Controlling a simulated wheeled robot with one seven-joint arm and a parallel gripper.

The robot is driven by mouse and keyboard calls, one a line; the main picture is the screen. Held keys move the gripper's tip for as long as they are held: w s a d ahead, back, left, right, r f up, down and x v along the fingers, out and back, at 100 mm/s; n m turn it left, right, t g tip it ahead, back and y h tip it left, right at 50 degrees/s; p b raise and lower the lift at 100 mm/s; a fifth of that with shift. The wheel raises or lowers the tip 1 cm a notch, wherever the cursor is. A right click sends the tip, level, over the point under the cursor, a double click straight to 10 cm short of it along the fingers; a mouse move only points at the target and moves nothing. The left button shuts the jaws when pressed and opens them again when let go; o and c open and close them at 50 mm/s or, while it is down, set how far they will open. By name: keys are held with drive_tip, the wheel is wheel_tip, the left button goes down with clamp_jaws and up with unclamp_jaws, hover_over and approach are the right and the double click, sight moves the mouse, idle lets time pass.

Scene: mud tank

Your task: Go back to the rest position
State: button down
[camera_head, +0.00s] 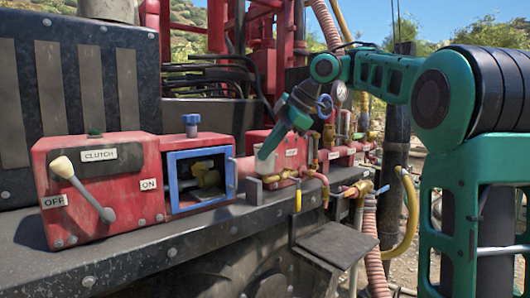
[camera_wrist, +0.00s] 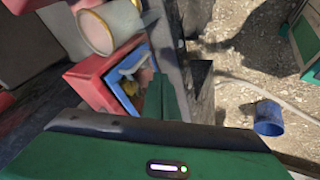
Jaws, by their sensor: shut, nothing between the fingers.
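My gripper (camera_head: 268,150) is shut and empty. In the head view it points down and left, in front of the red pipe just right of the blue-framed opening (camera_head: 172,185). I cannot tell whether it touches anything. In the wrist view my shut green gripper fingers (camera_wrist: 166,97) are beside the blue frame (camera_wrist: 141,56). My green arm reaches in from the right, with a bend high above the ledge.
A red clutch box (camera_head: 115,170) with a cream-knobbed lever (camera_head: 82,190) stands on the dark ledge (camera_head: 200,240). Valves, gauges and hoses crowd the ledge to the right. A blue bucket (camera_wrist: 268,118) is on the ground. Open air lies above the valves.

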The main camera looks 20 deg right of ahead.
drive_tip(key=s+d+f+m+g+h, duration=0.1)
drive_tip(key=s+d+f+m+h, duration=0.1)
drive_tip(key=s+d+f+m, duration=0.45)
drive_tip(key=s+d+f+m+g+h, duration=0.1)
drive_tip(key=s+d+f+m+h, duration=0.15)
drive_tip(key=s+f+m, duration=0.75)
drive_tip(key=s+d+f+m+g, duration=0.1)
drive_tip(key=s+d+f+m, duration=0.1)
drive_tip(key=s+f, duration=0.5)
drive_tip(key=s+d+f+m+g, duration=0.1)
drive_tip(key=s+f+m, duration=0.4)
drive_tip(key=s, duration=0.8)
wheel_tip(320, 180, down, 3)
drive_tip(key=shift+s+d+f+g, duration=0.15)
drive_tip(key=shift+s+d+g, duration=0.25)
drive_tip(key=shift+g, duration=0.3)
drive_tip(key=shift+w+f+h, duration=0.25)
drive_tip(key=shift+w, duration=0.4)
